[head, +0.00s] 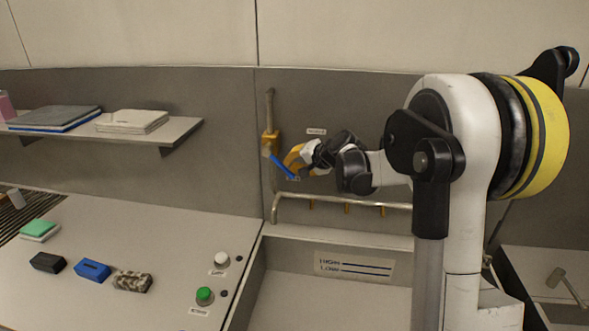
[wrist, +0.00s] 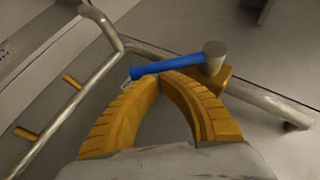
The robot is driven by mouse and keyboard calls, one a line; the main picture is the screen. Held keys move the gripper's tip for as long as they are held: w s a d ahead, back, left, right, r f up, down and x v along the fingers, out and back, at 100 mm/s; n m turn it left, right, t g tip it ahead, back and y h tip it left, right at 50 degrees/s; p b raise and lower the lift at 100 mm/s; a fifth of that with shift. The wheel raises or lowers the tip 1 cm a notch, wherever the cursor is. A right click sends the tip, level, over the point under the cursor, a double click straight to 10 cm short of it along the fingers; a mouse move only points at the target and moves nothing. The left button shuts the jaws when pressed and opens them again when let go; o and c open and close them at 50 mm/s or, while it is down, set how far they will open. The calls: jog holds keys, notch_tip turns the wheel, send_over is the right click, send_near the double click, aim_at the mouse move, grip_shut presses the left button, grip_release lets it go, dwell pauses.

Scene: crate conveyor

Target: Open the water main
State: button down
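The water main is a steel vertical pipe (head: 270,105) on the back wall with a brass valve body (head: 269,138). Its blue lever (head: 281,166) slants down and to the right from the valve. In the wrist view the blue lever (wrist: 165,66) runs from a round grey hub (wrist: 213,55) leftward across my fingertips. My gripper (head: 290,162) has yellow fingers, and in the wrist view its tips (wrist: 168,78) meet right at the lever. The lever appears to lie against or just beyond the tips, not between them; contact is unclear.
A horizontal pipe (head: 345,203) with several brass stubs runs below the valve. A shelf (head: 180,131) with books is at left. The counter (head: 120,225) holds small blocks, a green button (head: 205,296) and a white button (head: 221,259). A hammer (head: 566,283) lies at right.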

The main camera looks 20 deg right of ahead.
aim_at(290, 172)
jog(key=f+t+y+b, duration=0.1)
jog(key=w+a+f+m+t+y+b, duration=0.1)
jog(key=b, duration=0.1)
jog(key=shift+a+f+m+t+b, duration=0.2)
jog(key=shift+f+m+t+b, duration=0.1)
jog(key=shift+f, duration=0.1)
jog(key=shift+w+a+f+b, duration=0.3)
jog(key=shift+w+a+b, duration=0.1)
jog(key=shift+a, duration=0.2)
jog(key=shift+w+a+f+b, duration=0.3)
jog(key=shift+w+a+b, duration=0.05)
jog(key=shift+a, duration=0.25)
jog(key=shift+f, duration=0.1)
